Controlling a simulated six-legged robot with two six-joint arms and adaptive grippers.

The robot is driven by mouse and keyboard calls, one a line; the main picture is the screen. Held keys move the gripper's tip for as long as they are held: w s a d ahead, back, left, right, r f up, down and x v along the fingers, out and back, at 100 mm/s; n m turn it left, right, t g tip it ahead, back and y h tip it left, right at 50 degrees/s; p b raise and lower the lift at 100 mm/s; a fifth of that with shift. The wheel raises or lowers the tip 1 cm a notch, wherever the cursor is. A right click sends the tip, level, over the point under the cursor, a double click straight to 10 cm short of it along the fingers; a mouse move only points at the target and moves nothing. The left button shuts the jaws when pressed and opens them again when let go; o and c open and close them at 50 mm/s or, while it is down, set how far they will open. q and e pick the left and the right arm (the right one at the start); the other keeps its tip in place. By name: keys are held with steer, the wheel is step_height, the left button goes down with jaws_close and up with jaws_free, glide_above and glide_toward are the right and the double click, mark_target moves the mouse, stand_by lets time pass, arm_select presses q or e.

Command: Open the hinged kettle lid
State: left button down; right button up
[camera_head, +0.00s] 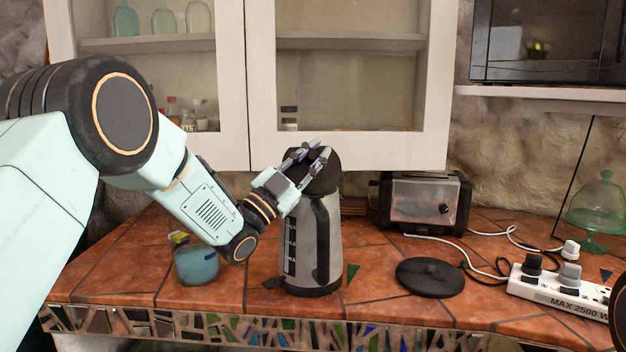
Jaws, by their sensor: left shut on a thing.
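The kettle (300,244) stands upright near the middle of the counter, grey with a black handle (323,245) facing me and a level window on its left side. Its black hinged lid (323,183) is at the top, partly hidden by my fingers. It looks tilted up, but I cannot tell how far it is open. My left gripper (307,163) reaches in from the left and is shut on the lid.
A blue glass jar (197,265) stands left of the kettle. A black round disc (430,278) lies to its right, before a toaster (424,203). A white power strip (560,292) with cables and a green glass cloche (597,205) are farther right. Cabinets (350,152) hang behind.

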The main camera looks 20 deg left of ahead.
arm_select(q)
steer(key=shift+s+d+m+g+h+b, duration=0.3)
steer(key=shift+s+m+g+h+b, duration=0.4)
steer(key=shift+m+h+b, duration=0.75)
steer(key=shift+s+d+m+g+h+b, duration=0.4)
steer(key=shift+m+g+h+b, duration=0.6)
steer(key=shift+m+b, duration=0.8)
steer(key=shift+s+d+m+g+h+b, duration=0.2)
steer(key=shift+s+m+g+h+b, duration=0.5)
steer(key=shift+m+h+b, duration=1)
steer(key=shift+m+y+p, duration=0.35)
steer(key=shift+p, duration=0.15)
steer(key=c, duration=1.2)
jaws_free()
steer(key=shift+w+a, duration=0.1)
steer(key=shift+r, duration=0.1)
steer(key=shift+s+a+f, duration=0.25)
steer(key=shift+a+f, duration=0.05)
steer(key=shift+f, duration=0.05)
steer(key=v, duration=1.1)
